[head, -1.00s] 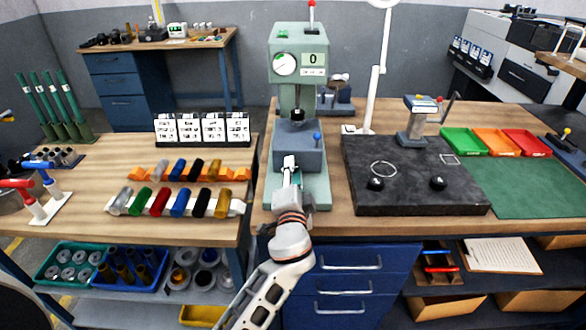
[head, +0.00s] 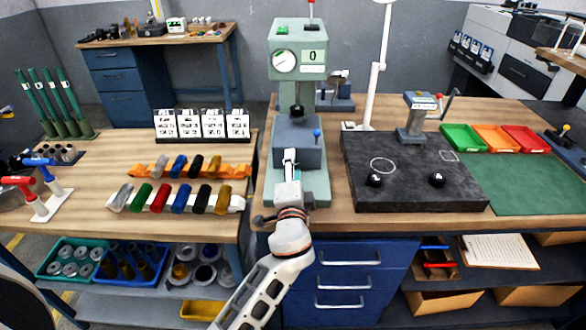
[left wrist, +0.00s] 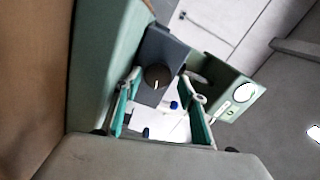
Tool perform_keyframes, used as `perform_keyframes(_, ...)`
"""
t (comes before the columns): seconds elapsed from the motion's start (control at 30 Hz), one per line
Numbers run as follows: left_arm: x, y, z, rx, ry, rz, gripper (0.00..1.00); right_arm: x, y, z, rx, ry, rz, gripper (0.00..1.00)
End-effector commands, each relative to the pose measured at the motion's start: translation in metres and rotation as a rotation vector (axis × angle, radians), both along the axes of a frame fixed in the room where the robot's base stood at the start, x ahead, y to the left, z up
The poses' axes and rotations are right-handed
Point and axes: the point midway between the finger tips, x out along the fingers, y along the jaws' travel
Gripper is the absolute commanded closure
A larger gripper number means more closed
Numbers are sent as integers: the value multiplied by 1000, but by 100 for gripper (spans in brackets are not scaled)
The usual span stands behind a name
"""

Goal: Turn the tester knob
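The tester (head: 283,35) is a tall pale green machine with a round gauge and a counter reading 0, standing at the left end of the middle bench. In the left wrist view, its round black knob (left wrist: 157,77) with a short white mark sits on a dark grey-blue block (left wrist: 165,48). My left gripper (left wrist: 160,88) is open, its two teal-padded fingers spread either side of the knob in that picture. I cannot tell whether they touch it. In the head view my left gripper (head: 290,155) is at the front of the block and hides the knob. My right gripper is not in view.
A blue-ball lever (head: 316,132) stands at the block's right side. A dark stone plate (head: 410,160) with two black balls lies to the right. A left table (head: 85,190) holds coloured cylinders in racks. Green, orange and red trays (head: 495,140) stand further right.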

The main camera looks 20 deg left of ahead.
Motion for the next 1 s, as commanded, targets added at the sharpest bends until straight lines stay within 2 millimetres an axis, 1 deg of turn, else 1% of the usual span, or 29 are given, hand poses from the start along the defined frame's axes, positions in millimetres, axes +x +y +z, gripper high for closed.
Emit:
perform_keyframes(0.03,0,0,-3,-2,6,-1,55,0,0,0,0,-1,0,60)
perform_keyframes(0.4,-1,-1,-7,-2,12,-2,55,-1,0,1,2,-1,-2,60)
perform_keyframes(0.53,-7,-3,-8,-3,14,-2,55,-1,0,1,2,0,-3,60)
perform_keyframes(0.67,-22,-8,-9,-4,14,-3,55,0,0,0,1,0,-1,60)
perform_keyframes(0.9,-57,-17,-8,-3,13,-2,55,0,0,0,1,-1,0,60)
perform_keyframes(1.0,-67,-20,-7,-2,12,-2,55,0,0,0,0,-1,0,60)
